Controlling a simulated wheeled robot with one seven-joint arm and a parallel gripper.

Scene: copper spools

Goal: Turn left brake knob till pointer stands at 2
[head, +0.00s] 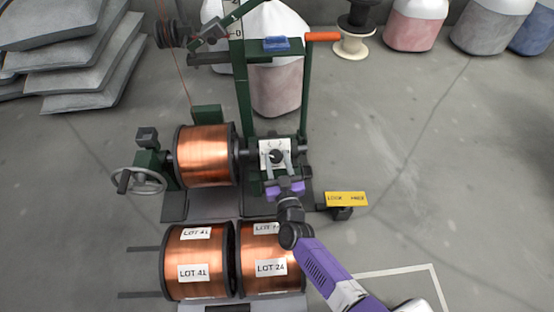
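A dark round knob (276,156) sits on a white dial plate (264,148) on the green spool stand, just right of the mounted copper spool. My gripper (277,163) reaches it from the front, with its two grey fingers apart, one on each side of the knob's lower part. I cannot tell whether the fingers touch the knob or stand clear of it. The dial's marks are too small to read and partly covered, so where the pointer stands cannot be told. No second brake knob can be made out.
The mounted copper spool (204,158) and a grey handwheel (138,181) are left of the dial. Two spools labelled LOT 41 (197,250) and LOT 24 (270,284) stand in front, close to my arm. A yellow sign (346,199) is at right. The right floor is mostly clear.

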